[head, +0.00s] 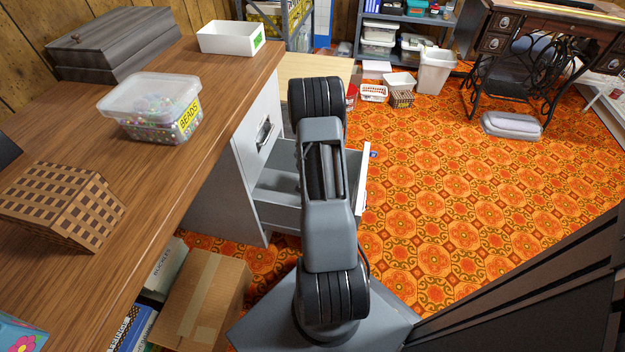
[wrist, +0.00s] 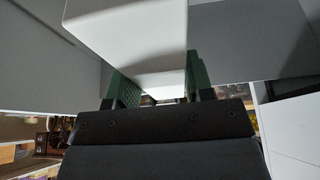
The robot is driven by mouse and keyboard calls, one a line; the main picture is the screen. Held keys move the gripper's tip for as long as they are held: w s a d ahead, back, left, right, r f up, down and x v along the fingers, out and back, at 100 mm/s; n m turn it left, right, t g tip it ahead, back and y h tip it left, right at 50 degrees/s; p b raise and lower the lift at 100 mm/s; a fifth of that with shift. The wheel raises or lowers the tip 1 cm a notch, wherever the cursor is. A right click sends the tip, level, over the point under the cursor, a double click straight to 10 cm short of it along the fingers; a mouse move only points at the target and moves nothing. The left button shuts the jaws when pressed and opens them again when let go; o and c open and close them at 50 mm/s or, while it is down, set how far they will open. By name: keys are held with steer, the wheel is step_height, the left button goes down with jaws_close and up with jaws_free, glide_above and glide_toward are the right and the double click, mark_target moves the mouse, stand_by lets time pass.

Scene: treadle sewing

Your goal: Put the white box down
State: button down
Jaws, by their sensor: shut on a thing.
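In the wrist view my gripper (wrist: 160,87) is shut on a white box (wrist: 130,35), with a green finger at each side of it. Its rounded lower edge is close to the camera, and its upper part runs out of the picture. In the head view my own arm hides the gripper and the held box. There the arm reaches over a pulled-out drawer (head: 280,186) of the grey cabinet. Plain grey surfaces surround the held box in the wrist view; I cannot tell whether it touches any.
On the wooden desktop (head: 222,92) stand an open white bin with a green label (head: 228,40), a clear bead tub (head: 152,108), a checkered wooden block (head: 62,205) and a grey case (head: 115,45). A cardboard box (head: 205,300) is below. The patterned floor (head: 450,210) at right is largely clear.

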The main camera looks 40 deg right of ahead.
steer(key=shift+f+b, duration=1.1)
steer(key=shift+f, duration=0.7)
steer(key=shift+f, duration=0.15)
steer(key=c, duration=0.5)
jaws_free()
